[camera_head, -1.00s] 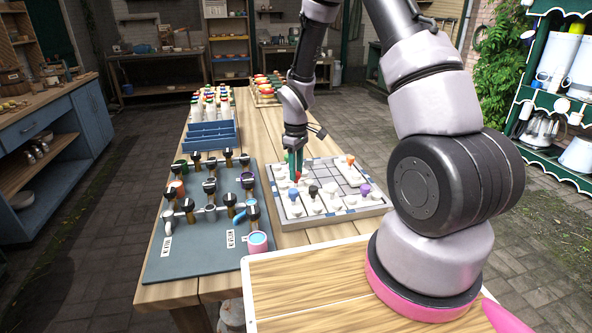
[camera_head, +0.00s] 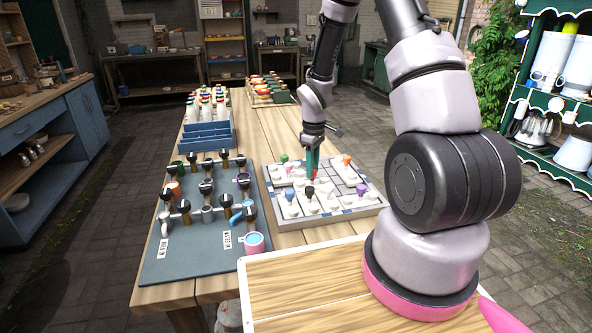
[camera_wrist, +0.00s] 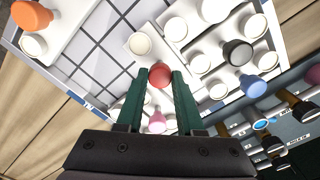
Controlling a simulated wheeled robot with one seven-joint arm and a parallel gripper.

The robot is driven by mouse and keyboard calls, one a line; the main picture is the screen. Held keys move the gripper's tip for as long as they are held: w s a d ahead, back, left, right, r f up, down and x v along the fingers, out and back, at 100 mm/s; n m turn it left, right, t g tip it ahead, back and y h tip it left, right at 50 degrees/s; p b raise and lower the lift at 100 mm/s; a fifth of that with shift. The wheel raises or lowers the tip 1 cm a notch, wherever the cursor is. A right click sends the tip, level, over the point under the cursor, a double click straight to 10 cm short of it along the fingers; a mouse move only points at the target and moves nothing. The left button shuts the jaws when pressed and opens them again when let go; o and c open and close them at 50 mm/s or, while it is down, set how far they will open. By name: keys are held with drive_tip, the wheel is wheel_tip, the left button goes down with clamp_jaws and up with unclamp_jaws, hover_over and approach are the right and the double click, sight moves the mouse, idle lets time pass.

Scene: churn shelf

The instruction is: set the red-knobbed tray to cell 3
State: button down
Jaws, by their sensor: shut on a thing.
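The red-knobbed tray (camera_wrist: 140,43) is a pale piece with a white round cup on the gridded board (camera_wrist: 85,70). My gripper (camera_wrist: 159,80) has its green fingers closed around its red knob (camera_wrist: 159,75). In the head view my gripper (camera_head: 312,170) is over the middle of the board, and the red knob shows small between its fingertips. Bare grid cells lie beside the tray at upper left in the wrist view. Part of the tray is hidden by the fingers. I cannot read a number for cell 3.
Other knobbed trays share the board: black (camera_wrist: 238,52), blue (camera_wrist: 252,87), orange (camera_wrist: 30,15), purple (camera_head: 361,189) and green (camera_head: 284,158). The black and blue ones are close to the red one. A grey mat (camera_head: 180,262) with handled tools is left of the board.

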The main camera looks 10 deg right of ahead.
drive_tip(key=d, duration=0.5)
drive_tip(key=shift+w+d, duration=0.1)
drive_tip(key=shift+d, duration=0.15)
drive_tip(key=c, duration=0.5)
unclamp_jaws()
wheel_tip(320, 180, up, 11)
drive_tip(key=shift+f, duration=0.1)
drive_tip(key=s+a+r+m+t, duration=0.1)
drive_tip(key=s+r+m+t, duration=0.2)
drive_tip(key=r, duration=0.6)
drive_tip(key=s+a+r+m, duration=0.25)
drive_tip(key=s+r, duration=0.25)
drive_tip(key=r, duration=0.4)
drive_tip(key=s+a+r+m+t, duration=0.1)
drive_tip(key=s+r+m, duration=0.1)
drive_tip(key=s, duration=0.3)
drive_tip(key=s+r+m+t+y, duration=0.1)
drive_tip(key=s+r+m, duration=0.2)
drive_tip(key=s+r, duration=0.1)
drive_tip(key=s+a+r+m+t+y, duration=0.1)
drive_tip(key=s+r+m+t, duration=0.1)
drive_tip(key=s, duration=0.3)
drive_tip(key=shift+s+a+r+m, duration=0.2)
drive_tip(key=shift+r, duration=0.2)
drive_tip(key=shift+s+a+r+m, duration=0.15)
drive_tip(key=shift+r, duration=0.25)
